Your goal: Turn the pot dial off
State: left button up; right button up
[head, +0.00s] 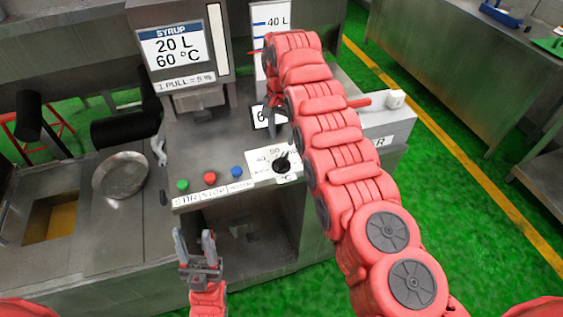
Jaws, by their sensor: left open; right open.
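The pot dial (282,164) is a black knob on a white scale plate marked with numbers and °C, on the front right of the steel machine's panel. Its exact setting is too small to read. My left gripper (194,238) is open and empty, pointing up in front of the machine, below and left of the dial. My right arm arches over the machine from the right and passes close beside the dial in the picture. My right gripper (273,116) points down above and behind the dial, apart from it and partly hidden by the arm; it is open.
Green (182,185), red (210,178) and blue (236,172) buttons line the panel left of the dial. A syrup display (175,48) stands behind. A round metal pan (121,175) lies on the left. Green floor (455,205) is free at right.

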jog(key=p, duration=0.2)
send_over(281, 159)
notch_tip(281, 159, down, 5)
jog(key=shift+s+f, duration=0.1)
notch_tip(281, 159, down, 3)
jog(key=shift+d+r+b, duration=0.1)
jog(key=shift+b, duration=0.25)
jog(key=shift+w+f, duration=0.2)
jog(key=shift+f, duration=0.25)
grip_shut()
